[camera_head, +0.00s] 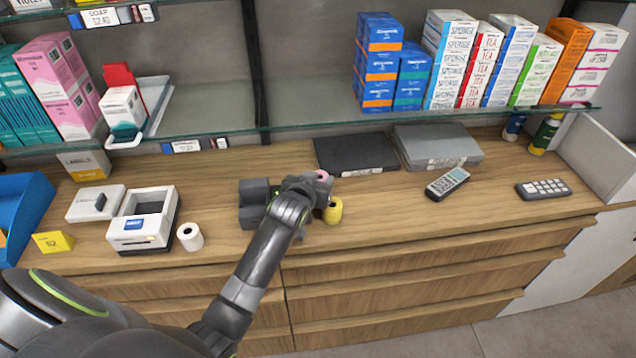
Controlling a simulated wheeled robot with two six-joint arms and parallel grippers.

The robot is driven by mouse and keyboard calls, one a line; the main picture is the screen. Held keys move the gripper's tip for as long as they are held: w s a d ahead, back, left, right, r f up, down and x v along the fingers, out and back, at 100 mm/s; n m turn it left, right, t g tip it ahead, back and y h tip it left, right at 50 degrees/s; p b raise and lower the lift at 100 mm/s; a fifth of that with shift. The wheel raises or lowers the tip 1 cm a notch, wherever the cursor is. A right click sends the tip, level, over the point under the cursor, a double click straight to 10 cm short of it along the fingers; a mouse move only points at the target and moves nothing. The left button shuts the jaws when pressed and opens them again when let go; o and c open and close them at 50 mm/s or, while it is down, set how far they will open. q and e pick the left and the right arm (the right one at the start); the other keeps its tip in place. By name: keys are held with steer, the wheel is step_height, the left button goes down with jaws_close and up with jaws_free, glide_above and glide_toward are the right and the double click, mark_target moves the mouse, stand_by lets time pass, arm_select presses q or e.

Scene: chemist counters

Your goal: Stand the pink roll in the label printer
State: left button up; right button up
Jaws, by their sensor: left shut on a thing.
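The pink roll (323,175) shows as a small pink patch at the tip of my left gripper (318,186), which is shut on it. Most of the roll is hidden by the gripper. The label printer (132,240), a white box with an open dark bay and a blue label, stands on the counter well to the left of the gripper. Its bay looks empty. My right gripper is not in view.
A yellow roll (333,211) stands just below the gripper tip. A white roll (190,237) stands beside the printer's right side. A white lid-like piece (95,204) lies left of the printer. A glass shelf (310,126) with boxes hangs above the back counter.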

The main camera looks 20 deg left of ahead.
arm_select(q)
steer(key=shift+w+a+f, duration=0.15)
steer(key=shift+w+a, duration=0.05)
steer(key=shift+w, duration=0.05)
steer(key=shift+s+d, duration=0.15)
steer(key=shift+s, duration=0.15)
steer(key=o, duration=1)
steer(key=shift+w+f, duration=0.1)
steer(key=shift+f, duration=0.05)
